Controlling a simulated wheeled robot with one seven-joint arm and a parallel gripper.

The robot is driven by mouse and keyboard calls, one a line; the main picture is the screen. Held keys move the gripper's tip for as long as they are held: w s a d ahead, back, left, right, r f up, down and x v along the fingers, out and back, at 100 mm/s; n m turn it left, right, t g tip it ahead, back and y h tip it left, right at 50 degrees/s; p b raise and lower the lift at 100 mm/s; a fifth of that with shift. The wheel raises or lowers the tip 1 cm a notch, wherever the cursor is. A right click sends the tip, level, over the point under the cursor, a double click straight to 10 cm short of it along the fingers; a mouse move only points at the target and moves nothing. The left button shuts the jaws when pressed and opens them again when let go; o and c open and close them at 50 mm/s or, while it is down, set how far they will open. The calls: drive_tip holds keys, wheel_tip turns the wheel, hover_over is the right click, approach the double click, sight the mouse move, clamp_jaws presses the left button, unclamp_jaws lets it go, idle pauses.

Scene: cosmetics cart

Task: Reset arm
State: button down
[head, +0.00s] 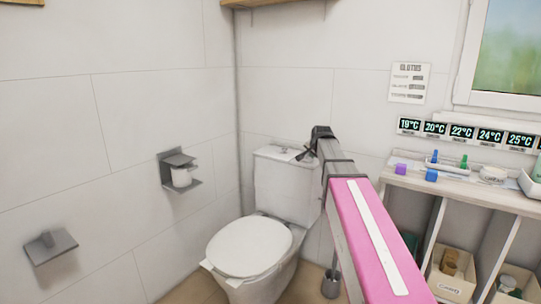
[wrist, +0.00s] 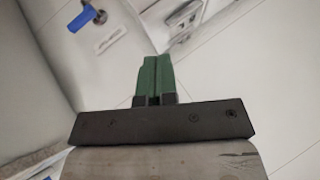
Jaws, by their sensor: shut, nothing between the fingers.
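My arm reaches out from the lower right of the head view, over the space between the toilet and the shelf. My gripper (head: 306,154) is at its far end, in front of the toilet tank's top and the wall; its fingers are small and dark there. In the wrist view my gripper (wrist: 157,60) shows two green fingers side by side, shut and empty. A blue object (wrist: 82,18) lies on a pale surface at the upper left of the wrist view.
A white toilet (head: 250,245) stands beneath my gripper. A shelf unit (head: 455,190) at right carries a purple block (head: 400,169), a blue block (head: 431,175) and a tray. A paper holder (head: 180,175) is on the left wall. Temperature signs (head: 461,132) hang above the shelf.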

drive_tip(key=s+f+n+g, duration=0.8)
drive_tip(key=s+f+g, duration=0.1)
drive_tip(key=s+f, duration=2.4)
drive_tip(key=shift+s+a, duration=0.2)
drive_tip(key=shift+a, duration=0.05)
